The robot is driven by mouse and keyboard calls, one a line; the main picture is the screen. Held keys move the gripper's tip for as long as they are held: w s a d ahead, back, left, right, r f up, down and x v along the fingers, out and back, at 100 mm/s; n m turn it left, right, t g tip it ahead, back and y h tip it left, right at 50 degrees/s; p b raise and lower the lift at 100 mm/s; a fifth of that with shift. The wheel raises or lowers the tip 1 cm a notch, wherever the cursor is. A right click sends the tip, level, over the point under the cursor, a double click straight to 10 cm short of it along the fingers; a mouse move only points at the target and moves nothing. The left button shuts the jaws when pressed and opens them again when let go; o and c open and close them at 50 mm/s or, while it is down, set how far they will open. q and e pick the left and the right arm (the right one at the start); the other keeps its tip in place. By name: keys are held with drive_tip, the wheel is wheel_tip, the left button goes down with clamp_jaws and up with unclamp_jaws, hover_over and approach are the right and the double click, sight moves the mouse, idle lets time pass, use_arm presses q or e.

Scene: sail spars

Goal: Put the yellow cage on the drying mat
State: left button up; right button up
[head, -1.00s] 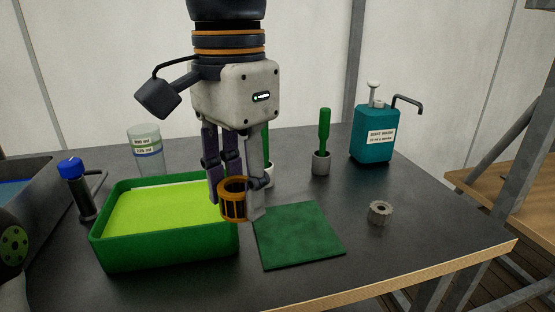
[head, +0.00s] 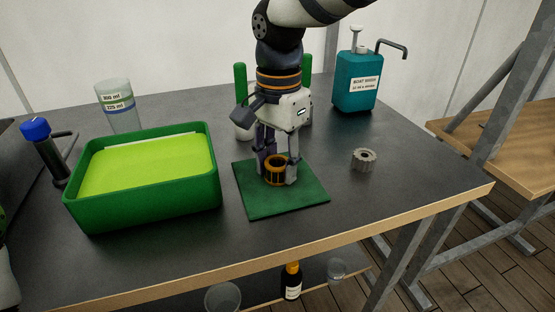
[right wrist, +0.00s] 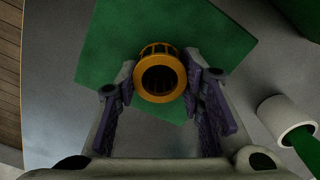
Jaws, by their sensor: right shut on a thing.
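The yellow cage (head: 275,171), a small ring-ended cylinder with dark slots, is upright between the fingers of my right gripper (head: 276,177). The gripper is shut on it. The green drying mat (head: 290,205) lies flat on the table, and the cage is over its upper middle part. I cannot tell whether the cage touches the mat. In the right wrist view the cage (right wrist: 160,73) shows its round opening, with the mat (right wrist: 110,50) behind it. My left gripper is not in view.
A green tray (head: 140,208) with a bright lime content stands left of the mat. A grey toothed part (head: 363,160) lies to the right.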

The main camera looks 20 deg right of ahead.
drive_tip(key=o, duration=1.2)
drive_tip(key=shift+f, duration=0.1)
wheel_tip(320, 180, up, 12)
drive_tip(key=shift+r, duration=0.2)
